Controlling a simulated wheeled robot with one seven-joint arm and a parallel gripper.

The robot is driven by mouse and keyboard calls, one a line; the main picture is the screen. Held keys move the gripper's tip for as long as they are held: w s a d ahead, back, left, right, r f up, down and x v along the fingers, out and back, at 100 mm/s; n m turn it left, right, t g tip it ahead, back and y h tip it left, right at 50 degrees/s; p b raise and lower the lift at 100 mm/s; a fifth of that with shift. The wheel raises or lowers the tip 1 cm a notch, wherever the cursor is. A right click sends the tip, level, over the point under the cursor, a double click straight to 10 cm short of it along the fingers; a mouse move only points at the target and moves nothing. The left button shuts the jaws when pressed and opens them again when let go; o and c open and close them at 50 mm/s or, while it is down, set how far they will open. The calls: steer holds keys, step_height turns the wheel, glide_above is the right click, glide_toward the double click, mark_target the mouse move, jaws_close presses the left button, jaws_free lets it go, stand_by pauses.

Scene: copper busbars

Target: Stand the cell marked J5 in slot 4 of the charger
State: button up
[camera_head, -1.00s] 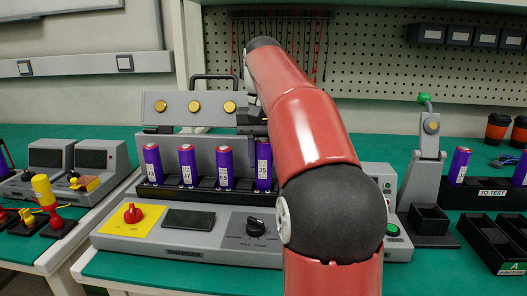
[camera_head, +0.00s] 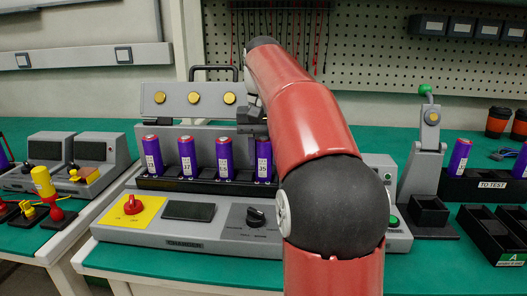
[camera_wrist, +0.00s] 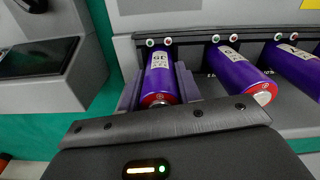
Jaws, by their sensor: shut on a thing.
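The J5 cell (camera_head: 263,158) is a purple cylinder with a white label, at the right end of the row of cells in the charger (camera_head: 166,244). It stands in the rightmost slot, its top about level with its neighbours' tops; its bottom is hidden by the rack's front lip. My gripper (camera_head: 252,125) is at this cell, partly hidden by my red arm in the head view. In the wrist view the grey fingers (camera_wrist: 160,88) are shut on the sides of the cell, which also shows there (camera_wrist: 160,72). Its red-ringed end faces the wrist.
Several purple cells stand to the left in the charger, the nearest one (camera_head: 225,158) close by. The charger has a red knob (camera_head: 132,205) and a dark knob (camera_head: 256,217). A TO TEST rack (camera_head: 485,187) and a grey lever fixture (camera_head: 424,165) stand to the right.

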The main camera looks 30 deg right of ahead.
mark_target(263, 138)
steer(key=shift+f, duration=0.3)
stand_by(0.4)
steer(key=o, duration=1.3)
steer(key=shift+r+p, duration=0.85)
steer(key=shift+r, duration=2.15)
